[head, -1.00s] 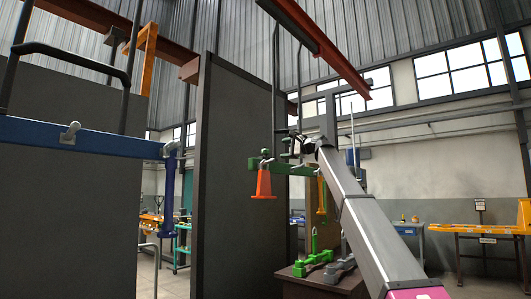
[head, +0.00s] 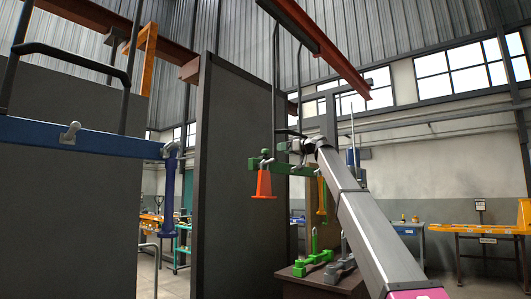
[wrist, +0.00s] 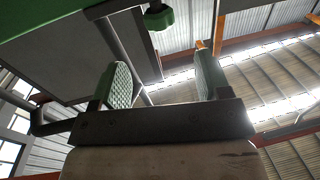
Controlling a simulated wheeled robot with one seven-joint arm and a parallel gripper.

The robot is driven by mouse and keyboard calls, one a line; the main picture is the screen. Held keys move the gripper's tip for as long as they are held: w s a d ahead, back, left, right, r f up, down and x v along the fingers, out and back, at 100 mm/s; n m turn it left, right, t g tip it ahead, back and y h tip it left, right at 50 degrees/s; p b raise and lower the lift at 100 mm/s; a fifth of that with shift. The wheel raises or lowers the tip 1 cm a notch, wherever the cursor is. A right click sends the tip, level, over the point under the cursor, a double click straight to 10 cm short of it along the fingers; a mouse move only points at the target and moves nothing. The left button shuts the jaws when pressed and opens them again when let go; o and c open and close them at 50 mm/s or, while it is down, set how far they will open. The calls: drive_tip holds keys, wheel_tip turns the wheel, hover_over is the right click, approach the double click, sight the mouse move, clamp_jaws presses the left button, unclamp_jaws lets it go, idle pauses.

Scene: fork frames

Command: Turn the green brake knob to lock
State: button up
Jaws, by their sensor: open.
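The green fork frame (head: 296,169) stands beyond my arm in the head view, with a small green knob (head: 265,153) at its left end above an orange cone-shaped part. In the wrist view a green knob (wrist: 160,18) hangs on a short dark stem at the top, beyond my fingertips and roughly in line with the gap between them. My gripper (wrist: 160,78) is open and empty, its two green-padded fingers wide apart. The gripper also shows small beside the frame in the head view (head: 290,147). Knob markings are too small to read.
A green beam (wrist: 45,15) crosses the wrist view's upper left, near the left finger. In the head view a dark upright panel (head: 240,170) stands left of the frame. A pedestal (head: 305,272) with green and grey parts stands below. A blue beam (head: 85,135) is far left.

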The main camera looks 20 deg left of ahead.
sight(265, 150)
drive_tip(key=x, duration=1)
drive_tip(key=shift+w+a, duration=0.1)
drive_tip(key=shift+a, duration=0.3)
drive_tip(key=c, duration=0.9)
drive_tip(key=shift+n, duration=0.3)
